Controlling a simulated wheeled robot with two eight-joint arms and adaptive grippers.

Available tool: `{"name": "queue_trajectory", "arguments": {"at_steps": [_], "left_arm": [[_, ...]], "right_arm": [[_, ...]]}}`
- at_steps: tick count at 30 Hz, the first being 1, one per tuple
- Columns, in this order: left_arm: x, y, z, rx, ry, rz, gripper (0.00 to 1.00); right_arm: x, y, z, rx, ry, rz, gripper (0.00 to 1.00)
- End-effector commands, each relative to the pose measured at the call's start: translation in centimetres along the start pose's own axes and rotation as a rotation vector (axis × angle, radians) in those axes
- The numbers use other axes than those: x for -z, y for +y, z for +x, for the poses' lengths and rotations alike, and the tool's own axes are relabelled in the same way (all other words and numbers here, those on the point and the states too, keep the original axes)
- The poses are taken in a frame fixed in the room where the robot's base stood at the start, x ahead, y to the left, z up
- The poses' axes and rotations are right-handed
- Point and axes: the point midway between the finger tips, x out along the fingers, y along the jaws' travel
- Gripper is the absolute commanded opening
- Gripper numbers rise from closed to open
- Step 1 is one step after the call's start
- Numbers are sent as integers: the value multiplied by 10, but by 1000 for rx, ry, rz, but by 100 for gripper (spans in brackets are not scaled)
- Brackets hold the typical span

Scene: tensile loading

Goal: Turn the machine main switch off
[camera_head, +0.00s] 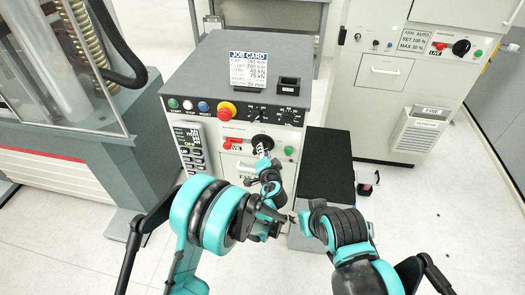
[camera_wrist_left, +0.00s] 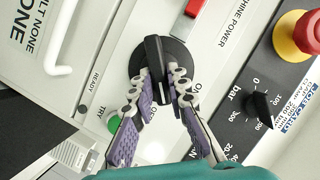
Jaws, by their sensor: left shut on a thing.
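The main switch is a black rotary knob (camera_head: 262,141) on the front panel of the grey machine cabinet. In the left wrist view the knob (camera_wrist_left: 153,48) has a raised bar on a round black base, beside the words MACHINE POWER. My left gripper (camera_head: 264,157) reaches up to the knob from below. In the left wrist view its two purple-padded fingers (camera_wrist_left: 159,88) are closed on either side of the bar. Part of the bar is hidden between the fingertips. My right gripper (camera_head: 297,216) is low, right of the left arm, apart from the cabinet; its fingers are unclear.
A red lever (camera_head: 233,141) is just left of the switch, and a green lamp (camera_head: 289,150) is to its right. A red emergency button (camera_head: 226,111) is above. A black-topped block (camera_head: 327,165) stands right of the cabinet. Floor is free at the right.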

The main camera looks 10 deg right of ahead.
Motion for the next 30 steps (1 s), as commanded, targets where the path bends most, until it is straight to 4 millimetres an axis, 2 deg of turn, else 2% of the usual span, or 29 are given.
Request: {"name": "queue_trajectory", "arguments": {"at_steps": [18,30], "left_arm": [[-2,8,1,203,0,490,0],[-3,9,1,262,0,633,0]], "right_arm": [[0,0,0,0,0,0,40],[0,0,0,0,0,0,40]]}}
